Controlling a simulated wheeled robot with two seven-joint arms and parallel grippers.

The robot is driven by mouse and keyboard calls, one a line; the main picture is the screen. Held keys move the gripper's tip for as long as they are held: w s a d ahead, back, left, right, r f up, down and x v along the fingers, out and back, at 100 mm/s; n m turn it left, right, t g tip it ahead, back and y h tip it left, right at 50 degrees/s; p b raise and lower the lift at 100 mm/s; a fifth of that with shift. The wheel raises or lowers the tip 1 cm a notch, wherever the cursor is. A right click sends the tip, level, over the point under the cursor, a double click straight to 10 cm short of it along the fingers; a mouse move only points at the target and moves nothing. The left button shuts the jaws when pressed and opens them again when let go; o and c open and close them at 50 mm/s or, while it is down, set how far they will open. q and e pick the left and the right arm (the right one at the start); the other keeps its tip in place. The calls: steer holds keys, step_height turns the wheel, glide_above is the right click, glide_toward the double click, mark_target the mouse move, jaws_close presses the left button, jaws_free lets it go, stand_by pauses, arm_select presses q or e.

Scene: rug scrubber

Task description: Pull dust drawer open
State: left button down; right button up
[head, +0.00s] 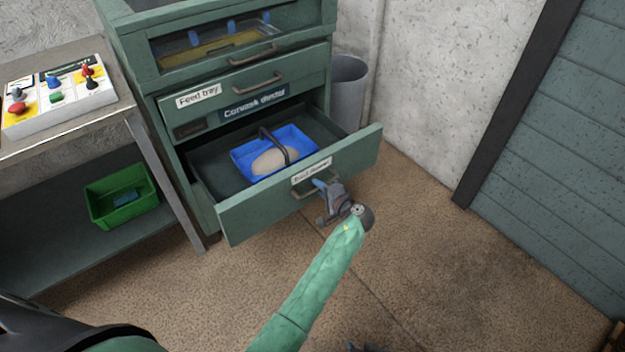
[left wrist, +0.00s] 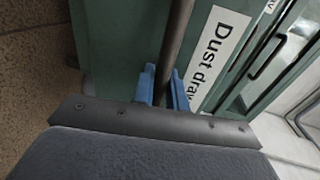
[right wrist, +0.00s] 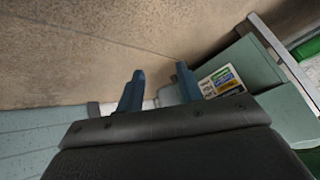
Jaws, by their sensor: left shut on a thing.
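The dust drawer (head: 292,207) is the bottom drawer of the green cabinet (head: 130,60) and stands pulled well out. Its label also shows in the left wrist view (left wrist: 219,55). My left gripper (head: 322,187) is at the drawer's metal handle, and in the left wrist view its blue fingers (left wrist: 163,88) are shut around the handle bar (left wrist: 176,45). In the drawer sits a blue bin (head: 250,150) with a dark carrying handle and a pale heap inside. My right gripper (right wrist: 158,90) is open and empty, with floor beyond its fingers.
The feed tray drawer (head: 290,78) above is closed. A metal table (head: 110,120) on the left holds a board with coloured knobs (head: 60,95); a green bin (head: 120,197) sits on its lower shelf. Floor to the right is clear.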

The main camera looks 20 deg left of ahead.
arm_select(q)
steer(key=shift+s+d, duration=0.4)
steer(key=shift+d, duration=0.1)
steer(key=c, duration=1.5)
jaws_free()
arm_select(e)
steer(key=shift+s+d, duration=0.1)
steer(key=shift+r, duration=0.1)
